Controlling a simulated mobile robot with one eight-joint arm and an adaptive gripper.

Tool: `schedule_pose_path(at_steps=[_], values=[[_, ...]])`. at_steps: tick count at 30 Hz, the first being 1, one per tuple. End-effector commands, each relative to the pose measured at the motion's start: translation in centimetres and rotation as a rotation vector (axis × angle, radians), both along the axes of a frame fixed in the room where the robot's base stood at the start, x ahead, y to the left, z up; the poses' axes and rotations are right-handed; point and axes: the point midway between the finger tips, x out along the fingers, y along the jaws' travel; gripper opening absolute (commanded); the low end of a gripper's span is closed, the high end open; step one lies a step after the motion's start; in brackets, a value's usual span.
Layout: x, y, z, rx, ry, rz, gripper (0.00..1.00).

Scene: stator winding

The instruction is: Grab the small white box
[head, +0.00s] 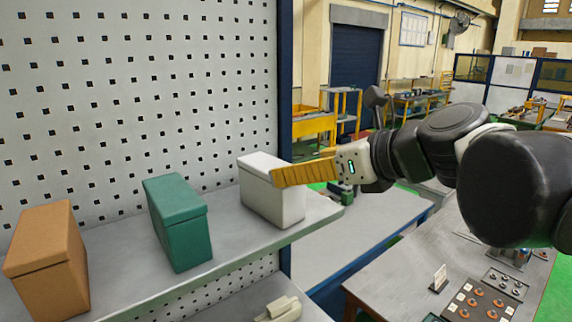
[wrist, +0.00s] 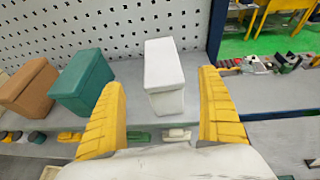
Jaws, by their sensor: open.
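The small white box (head: 270,196) stands upright on the grey shelf, the rightmost of three lidded boxes in the head view. In the wrist view the white box (wrist: 164,76) lies ahead, between the lines of my two yellow fingers. My gripper (wrist: 163,100) is open and empty, one finger on each side of the box's near end. In the head view my gripper (head: 275,177) reaches in from the right, and its fingers overlap the box's upper right edge. I cannot tell whether a finger touches the box.
A green box (head: 180,222) and a brown box (head: 46,262) stand left of the white box on the shelf (head: 236,241). A perforated panel (head: 130,90) rises behind them. Below are a lower shelf with small parts and a workbench (head: 400,270) at right.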

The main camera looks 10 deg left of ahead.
Motion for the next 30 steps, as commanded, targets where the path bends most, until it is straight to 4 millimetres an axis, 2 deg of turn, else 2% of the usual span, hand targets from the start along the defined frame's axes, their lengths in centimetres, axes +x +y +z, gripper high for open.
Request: schedule_pose_path(at_steps=[2, 7, 14, 21, 25, 30], values=[[0.6, 0.8, 0.3, 0.017, 0.014, -0.004, 0.87], [2.2, 3.0, -0.9, 0.020, 0.015, -0.005, 0.87], [3.3, 4.6, -1.7, 0.018, 0.015, -0.006, 0.87], [5.4, 7.4, -2.7, 0.017, 0.014, -0.006, 0.87], [6.0, 8.1, -3.3, 0.017, 0.015, -0.006, 0.87], [6.0, 8.2, -3.4, 0.016, 0.014, -0.007, 0.87]])
